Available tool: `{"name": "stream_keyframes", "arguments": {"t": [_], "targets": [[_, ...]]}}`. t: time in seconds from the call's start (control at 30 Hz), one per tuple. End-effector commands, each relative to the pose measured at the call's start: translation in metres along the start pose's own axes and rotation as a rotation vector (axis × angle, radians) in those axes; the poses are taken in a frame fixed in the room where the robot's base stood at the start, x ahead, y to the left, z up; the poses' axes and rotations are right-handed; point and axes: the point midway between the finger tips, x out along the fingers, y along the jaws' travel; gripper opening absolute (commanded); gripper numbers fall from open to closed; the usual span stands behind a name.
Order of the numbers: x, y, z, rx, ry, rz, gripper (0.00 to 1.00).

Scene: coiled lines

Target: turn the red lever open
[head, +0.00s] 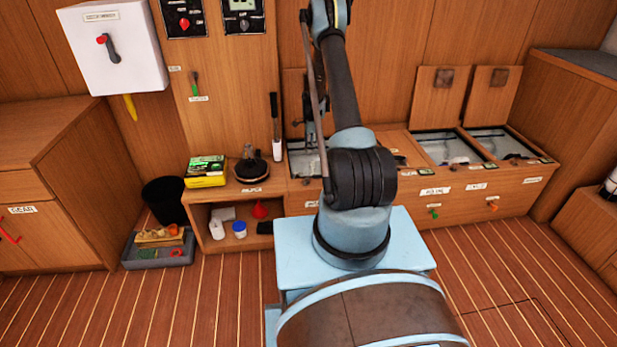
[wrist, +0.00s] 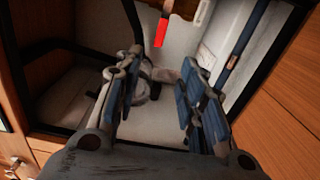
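In the wrist view a red bar, seemingly the red lever (wrist: 161,32), stands out against the pale inside of an open compartment (wrist: 65,100). It lies beyond my fingertips, near the top of the picture. My gripper (wrist: 163,68) is open, its two fingers reaching into the compartment. A grey metal fitting (wrist: 160,76) shows between and beyond the fingers; I cannot tell whether they touch it or how it joins the red bar. In the head view my arm covers much of the open compartment (head: 303,158) at the left of the bench, and I cannot make out the lever there.
Dark rims and wooden walls close in around my gripper; a dark rod (wrist: 240,50) slants down at its right. Two more open compartments (head: 447,148) lie to the right. A black bin (head: 165,200) and grey tray (head: 150,256) stand left. The front floor is clear.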

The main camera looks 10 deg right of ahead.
Motion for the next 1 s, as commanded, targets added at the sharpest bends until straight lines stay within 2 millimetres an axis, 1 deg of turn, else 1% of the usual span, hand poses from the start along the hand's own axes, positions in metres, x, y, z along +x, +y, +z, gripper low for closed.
{"name": "stream_keyframes", "arguments": {"t": [0.03,0.1,0.27,0.37,1.0], "targets": [[0.008,-0.001,0.0,0.011,0.0,0.001,0.37],[0.014,-0.002,0.0,0.022,0.0,0.003,0.37],[0.023,-0.003,-0.001,0.03,0.0,0.004,0.37],[0.032,-0.003,-0.001,0.03,0.0,0.004,0.37],[0.127,-0.002,-0.001,0.029,0.0,0.003,0.37]]}}
